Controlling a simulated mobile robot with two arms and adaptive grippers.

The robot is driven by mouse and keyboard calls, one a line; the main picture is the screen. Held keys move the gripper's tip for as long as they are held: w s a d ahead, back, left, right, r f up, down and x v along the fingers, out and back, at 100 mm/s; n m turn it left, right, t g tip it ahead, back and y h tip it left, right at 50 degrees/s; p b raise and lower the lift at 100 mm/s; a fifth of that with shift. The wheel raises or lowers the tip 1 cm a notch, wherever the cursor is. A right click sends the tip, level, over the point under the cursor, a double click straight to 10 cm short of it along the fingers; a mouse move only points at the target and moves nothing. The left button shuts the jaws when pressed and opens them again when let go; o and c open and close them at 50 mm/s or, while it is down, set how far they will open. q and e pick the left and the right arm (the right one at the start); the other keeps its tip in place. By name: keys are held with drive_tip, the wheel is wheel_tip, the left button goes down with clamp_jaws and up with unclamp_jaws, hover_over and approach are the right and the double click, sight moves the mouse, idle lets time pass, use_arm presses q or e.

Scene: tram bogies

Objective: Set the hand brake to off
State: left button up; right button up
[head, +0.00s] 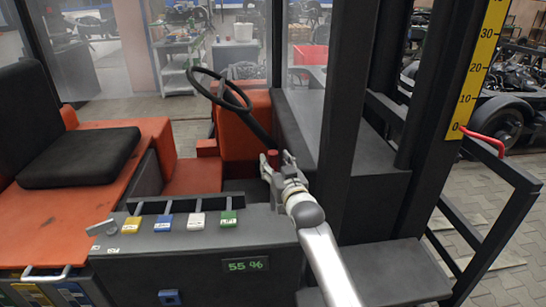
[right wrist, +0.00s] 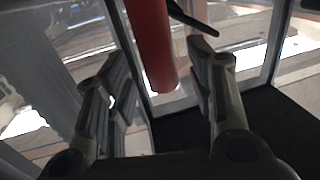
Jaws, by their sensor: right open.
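A red cylindrical grip, which looks like the hand brake handle (head: 272,154), stands by the console below the steering wheel. In the right wrist view the red grip (right wrist: 150,45) comes down from the top between my fingers, with a gap on both sides. My right gripper (head: 275,167) is open at the grip, not closed on it. The base of the lever and any brake marking are hidden. My left gripper is not in view.
A black steering wheel (head: 221,89) is just behind my gripper. The dark console (head: 190,245) in front carries blue, white, yellow and green labelled levers, a small grey lever (head: 101,228) and a "55 %" display (head: 246,265). A dark mast post (head: 345,110) stands close at right.

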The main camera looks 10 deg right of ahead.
drive_tip(key=shift+w+a, duration=0.15)
drive_tip(key=shift+w, duration=1.25)
clamp_jaws()
